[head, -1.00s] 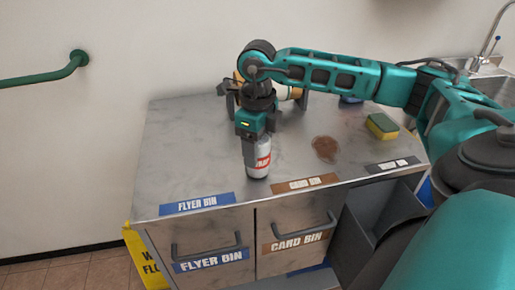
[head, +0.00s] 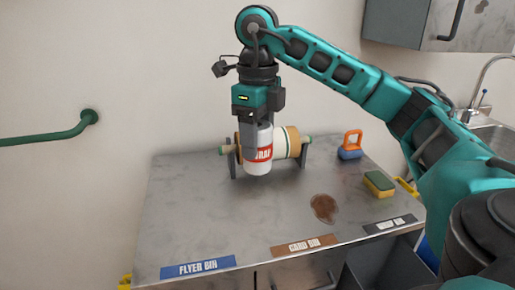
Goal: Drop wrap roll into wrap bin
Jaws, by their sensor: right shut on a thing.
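The wrap roll (head: 259,155) is a white cylinder with a red label. My right gripper (head: 257,132) is shut on it and holds it upright above the metal counter (head: 200,215). Behind it, a tan and white roll lies on a stand (head: 290,143) and is partly hidden. An open grey bin (head: 375,270) shows at the lower right, below a dark label (head: 390,225) on the counter edge that is too small to read surely. My left gripper is not in view.
A blue label reads FLYER BIN (head: 198,267) and a brown one reads CARD BIN (head: 304,245). A brown stain (head: 324,209), a sponge (head: 379,184) and an orange and blue brush (head: 350,145) are on the counter's right. The left counter is clear.

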